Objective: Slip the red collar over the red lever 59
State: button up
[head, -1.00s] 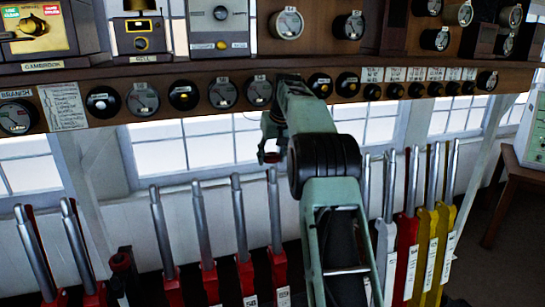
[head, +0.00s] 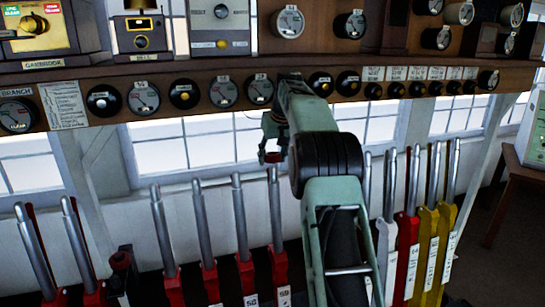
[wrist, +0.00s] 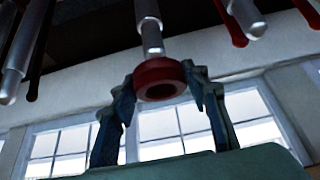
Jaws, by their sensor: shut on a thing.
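The red collar (wrist: 158,70) is a short thick ring held between the two fingertips of my gripper (wrist: 161,82). Its dark hole faces the wrist camera. In the head view the collar (head: 273,157) sits just above the silver top of lever 59 (head: 274,195), below my gripper (head: 271,148). The lever has a red lower part (head: 278,268) and a 59 label. In the wrist view the lever's silver shaft (wrist: 150,30) runs down behind the collar, nearly in line with it.
Other red levers (head: 243,215) stand in a row to the left. White, red and yellow levers (head: 426,240) stand to the right, past my arm. A wooden shelf (head: 220,112) with dials runs above the collar. Windows (head: 190,145) lie behind.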

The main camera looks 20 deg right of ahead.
aim_at(274, 167)
jog(key=shift+s+f+b, duration=0.25)
jog(key=shift+f+b, duration=0.9)
jog(key=shift+f, duration=0.1)
jog(key=shift+s+f+b, duration=0.2)
jog(key=shift+f+b, duration=0.95)
jog(key=shift+f, duration=0.1)
jog(key=o, duration=1.3)
jog(key=shift+c, duration=0.2)
jog(key=shift+o, duration=0.6)
jog(key=shift+r, duration=0.1)
jog(key=p+v, duration=0.3)
jog(key=v, duration=0.6)
